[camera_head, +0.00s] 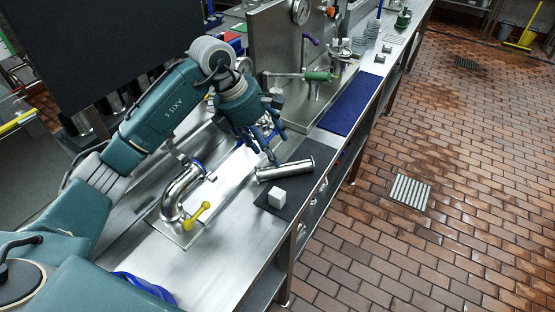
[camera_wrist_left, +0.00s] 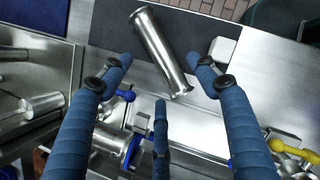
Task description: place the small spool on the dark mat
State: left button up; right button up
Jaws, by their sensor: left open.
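The small spool (camera_head: 287,169), a shiny steel tube with a flange at each end, lies on its side on the dark mat (camera_head: 304,188). Its end toward my gripper reaches the mat's edge. In the left wrist view the spool (camera_wrist_left: 160,48) lies slanted over the mat (camera_wrist_left: 108,25), beyond the fingertips. My left gripper (camera_head: 274,152) is open and empty, with its blue fingers just beside the spool's near end. In the left wrist view the fingers (camera_wrist_left: 160,75) are spread and a gap to the spool shows. My right gripper is not in view.
A white cube (camera_head: 277,198) sits on the mat beside the spool. A bent steel pipe with a yellow-handled valve (camera_head: 199,215) stands left on the counter. A blue mat (camera_head: 350,103) and a steel panel with a green-handled valve (camera_head: 319,76) lie farther back.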

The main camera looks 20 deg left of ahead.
pick_arm(q)
jog(key=shift+v, duration=1.75)
